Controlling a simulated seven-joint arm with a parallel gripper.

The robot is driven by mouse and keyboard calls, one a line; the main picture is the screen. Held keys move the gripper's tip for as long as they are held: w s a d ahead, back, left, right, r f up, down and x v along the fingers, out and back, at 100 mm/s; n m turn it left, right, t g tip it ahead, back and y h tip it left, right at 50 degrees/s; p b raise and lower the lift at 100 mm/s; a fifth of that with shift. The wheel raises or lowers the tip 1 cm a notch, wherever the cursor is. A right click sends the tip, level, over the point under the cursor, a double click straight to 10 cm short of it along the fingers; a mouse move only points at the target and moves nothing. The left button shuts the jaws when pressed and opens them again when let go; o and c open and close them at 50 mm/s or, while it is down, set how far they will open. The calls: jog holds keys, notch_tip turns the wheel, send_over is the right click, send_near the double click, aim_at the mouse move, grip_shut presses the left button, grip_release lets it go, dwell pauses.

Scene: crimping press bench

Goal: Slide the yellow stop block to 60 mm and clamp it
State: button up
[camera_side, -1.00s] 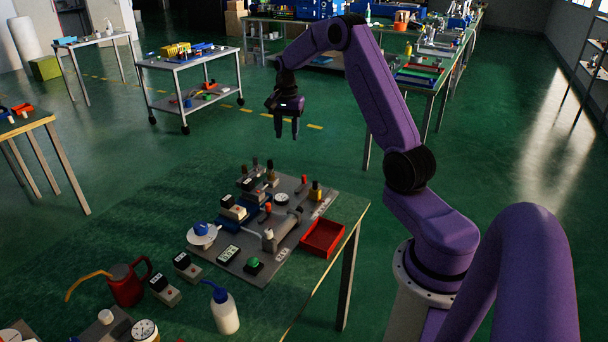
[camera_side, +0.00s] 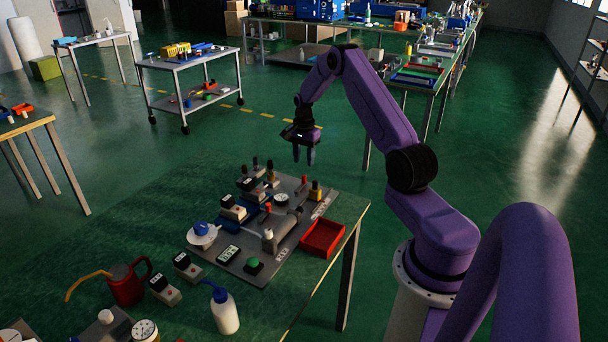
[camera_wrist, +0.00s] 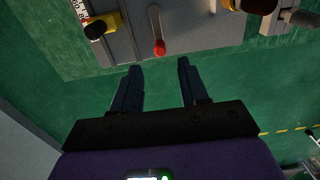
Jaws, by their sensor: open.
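The yellow stop block (camera_side: 315,194), with a dark top, stands at the far right of the grey fixture plate (camera_side: 232,266), by a pale printed scale (camera_side: 325,203). In the wrist view the yellow block (camera_wrist: 112,19) is at upper left, with the scale (camera_wrist: 80,8) beside it. A red-tipped lever (camera_wrist: 159,47) lies right of the block; its clamp role is not clear. My gripper (camera_side: 304,163) is open and empty, above and beyond the plate's far edge. Its fingers (camera_wrist: 158,67) point toward the plate, apart from the block. I cannot read the block's position.
A red tray (camera_side: 323,239) sits on the bench at the plate's right. A grey cylinder (camera_side: 282,232), a green button (camera_side: 254,263) and several dark-knobbed devices crowd the plate. Open floor lies beyond the bench's far edge.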

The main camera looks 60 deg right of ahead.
aim_at(304, 175)
notch_tip(304, 175, down, 7)
jog(key=shift+r, duration=0.1)
jog(key=shift+c, duration=0.2)
grip_shut()
